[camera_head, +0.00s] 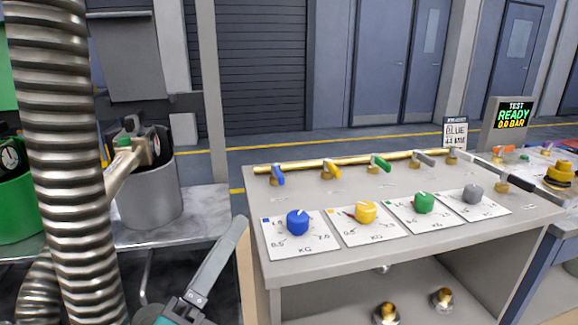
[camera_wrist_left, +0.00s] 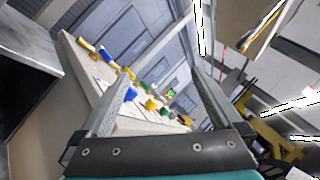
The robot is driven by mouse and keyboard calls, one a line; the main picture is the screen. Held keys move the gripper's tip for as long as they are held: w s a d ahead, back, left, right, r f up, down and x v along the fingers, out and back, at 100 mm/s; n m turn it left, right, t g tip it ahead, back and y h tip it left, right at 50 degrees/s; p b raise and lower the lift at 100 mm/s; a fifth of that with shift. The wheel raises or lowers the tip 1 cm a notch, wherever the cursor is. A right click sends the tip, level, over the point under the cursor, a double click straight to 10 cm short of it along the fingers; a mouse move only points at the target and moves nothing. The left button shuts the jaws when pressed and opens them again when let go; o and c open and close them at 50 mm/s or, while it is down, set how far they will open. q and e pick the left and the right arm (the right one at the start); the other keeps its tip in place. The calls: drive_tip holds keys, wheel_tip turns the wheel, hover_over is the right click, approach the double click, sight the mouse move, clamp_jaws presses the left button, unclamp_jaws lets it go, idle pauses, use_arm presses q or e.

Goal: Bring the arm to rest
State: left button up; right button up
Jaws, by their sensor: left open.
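My left gripper (camera_head: 232,228) comes in at the bottom of the head view, left of the grey panel bench (camera_head: 262,190). One long grey finger shows there, pointing up and to the right. In the left wrist view the two fingers of this gripper (camera_wrist_left: 160,72) stand wide apart with nothing between them. The bench with its coloured knobs lies beyond the fingers in that view. My right gripper is not in view.
The bench carries blue (camera_head: 297,222), yellow (camera_head: 365,212), green (camera_head: 424,202) and grey (camera_head: 472,194) knobs, with levers on a brass pipe (camera_head: 300,164) behind. A test screen (camera_head: 514,115) reads READY, 0.0 BAR. A grey bucket (camera_head: 150,195) stands left.

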use_arm(q)
drive_tip(key=a+f+n+g+y, duration=0.3)
drive_tip(key=a+f+n+y, duration=0.25)
drive_tip(key=f+n, duration=0.35)
drive_tip(key=a+f+n+g+y, duration=0.3)
drive_tip(key=a+f+n+y, duration=0.3)
drive_tip(key=n, duration=0.4)
drive_tip(key=s+d+f+n+g+h, duration=0.35)
drive_tip(key=s+f+n+g, duration=0.65)
drive_tip(key=s+f, duration=0.65)
drive_tip(key=s+a+f+m+g+y, duration=0.1)
drive_tip(key=s+f, duration=0.1)
drive_tip(key=f, duration=1.1)
drive_tip(key=s+a+f+g, duration=0.1)
drive_tip(key=f, duration=1.2)
drive_tip(key=s+r+g+p, duration=0.1)
drive_tip(key=s+r+p, duration=1.1)
drive_tip(key=p, duration=0.9)
drive_tip(key=shift+s+a+r+p, duration=0.15)
drive_tip(key=shift+s+r+p, duration=0.2)
drive_tip(key=shift+s, duration=0.7)
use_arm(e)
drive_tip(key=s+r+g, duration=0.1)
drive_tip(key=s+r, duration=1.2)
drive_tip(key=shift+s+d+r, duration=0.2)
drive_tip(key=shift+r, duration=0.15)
